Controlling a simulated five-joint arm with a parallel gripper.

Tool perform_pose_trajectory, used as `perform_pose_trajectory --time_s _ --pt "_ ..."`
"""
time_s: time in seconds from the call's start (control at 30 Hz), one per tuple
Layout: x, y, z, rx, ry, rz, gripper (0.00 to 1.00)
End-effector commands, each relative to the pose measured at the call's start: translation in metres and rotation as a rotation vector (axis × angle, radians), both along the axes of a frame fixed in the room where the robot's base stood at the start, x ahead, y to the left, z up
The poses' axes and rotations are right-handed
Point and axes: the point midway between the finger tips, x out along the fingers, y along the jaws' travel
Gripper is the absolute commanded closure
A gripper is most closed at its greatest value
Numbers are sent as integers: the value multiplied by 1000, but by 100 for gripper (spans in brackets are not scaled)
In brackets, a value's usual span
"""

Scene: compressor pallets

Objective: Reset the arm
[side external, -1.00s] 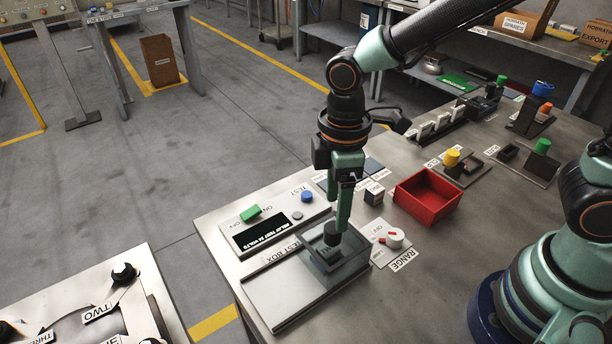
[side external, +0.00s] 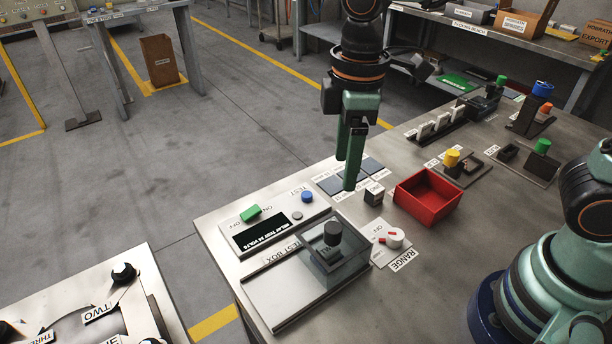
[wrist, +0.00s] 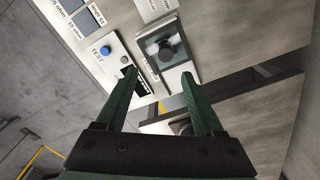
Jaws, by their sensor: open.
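My gripper (side external: 350,188) is open and empty in the side external view, pointing down above the back part of the bench. Its two green fingers also show spread apart in the wrist view (wrist: 158,85). The test box (side external: 268,287) lies on the bench in front of it, with a clear cover and a black knob (side external: 332,232) at its right end. The knob also shows in the wrist view (wrist: 166,50). The gripper is apart from the box and knob.
A red bin (side external: 428,197) stands right of my gripper, with a small dark block (side external: 374,194) beside it. The tester panel (side external: 275,228) has a green switch and blue button. A white range dial (side external: 394,238) sits right of the box. Coloured pegs stand further back.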

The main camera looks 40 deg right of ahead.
Motion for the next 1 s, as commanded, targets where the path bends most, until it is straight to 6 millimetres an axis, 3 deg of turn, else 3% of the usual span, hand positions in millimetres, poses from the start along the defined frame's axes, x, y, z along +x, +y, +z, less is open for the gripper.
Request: perform_pose_trajectory --time_s 0.3,0.5,0.7,1.0 --pt "-1 -91 30 130 -225 -557 31" --pt "-11 -136 37 211 -355 -863 31" --pt "-17 -154 38 251 -413 -996 31" --pt "-17 -155 38 254 -416 -1007 31"
